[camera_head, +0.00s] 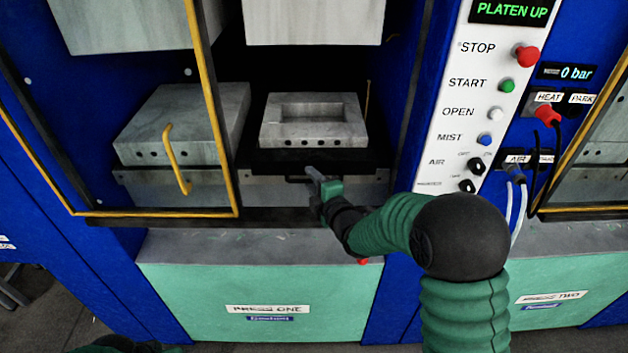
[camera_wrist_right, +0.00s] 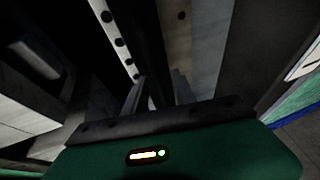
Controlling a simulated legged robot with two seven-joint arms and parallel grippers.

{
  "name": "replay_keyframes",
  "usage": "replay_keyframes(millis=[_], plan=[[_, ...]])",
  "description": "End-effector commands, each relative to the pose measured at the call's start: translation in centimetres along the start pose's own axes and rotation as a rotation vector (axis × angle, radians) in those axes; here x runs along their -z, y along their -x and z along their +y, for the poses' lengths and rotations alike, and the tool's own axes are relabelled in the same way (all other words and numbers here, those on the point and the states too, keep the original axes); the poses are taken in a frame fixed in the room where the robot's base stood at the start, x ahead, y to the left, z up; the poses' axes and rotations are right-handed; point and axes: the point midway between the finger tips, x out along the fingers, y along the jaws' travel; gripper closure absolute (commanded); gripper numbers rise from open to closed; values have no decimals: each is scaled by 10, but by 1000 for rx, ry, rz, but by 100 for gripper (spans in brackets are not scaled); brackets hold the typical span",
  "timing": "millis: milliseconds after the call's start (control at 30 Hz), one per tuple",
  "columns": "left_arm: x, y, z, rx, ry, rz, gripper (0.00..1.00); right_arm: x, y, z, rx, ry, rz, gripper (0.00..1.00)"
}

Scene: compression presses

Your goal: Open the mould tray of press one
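The mould tray (camera_head: 343,159) of press one is a dark plate inside the opening, carrying a grey mould block (camera_head: 354,133) with a rectangular hollow. A dark bar handle (camera_head: 292,179) is on its front edge. My right gripper (camera_head: 312,174) is at the right part of this handle. In the wrist view, the two fingers of my right gripper (camera_wrist_right: 160,92) stand apart, with a dark strip between them. I cannot tell whether they touch the handle. My left gripper is out of view; only a bit of my left arm shows at the bottom left.
A yellow-edged guard door (camera_head: 214,120) with a yellow handle (camera_head: 176,160) covers the left part of press one; the opening is clear at the mould. The control panel (camera_head: 484,109) is to the right, reading "PLATEN UP". A grey ledge (camera_head: 230,243) runs below the opening.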

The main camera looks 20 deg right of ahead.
Motion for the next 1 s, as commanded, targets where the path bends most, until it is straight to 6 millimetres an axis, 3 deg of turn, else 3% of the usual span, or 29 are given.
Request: replay_keyframes(millis=[33,233,1000], plan=[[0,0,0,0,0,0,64,-2,0,0,0,-1,-1,74],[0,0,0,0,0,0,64,-5,0,-1,0,-3,-1,100],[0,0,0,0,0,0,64,-10,1,-3,5,-4,-11,100]])
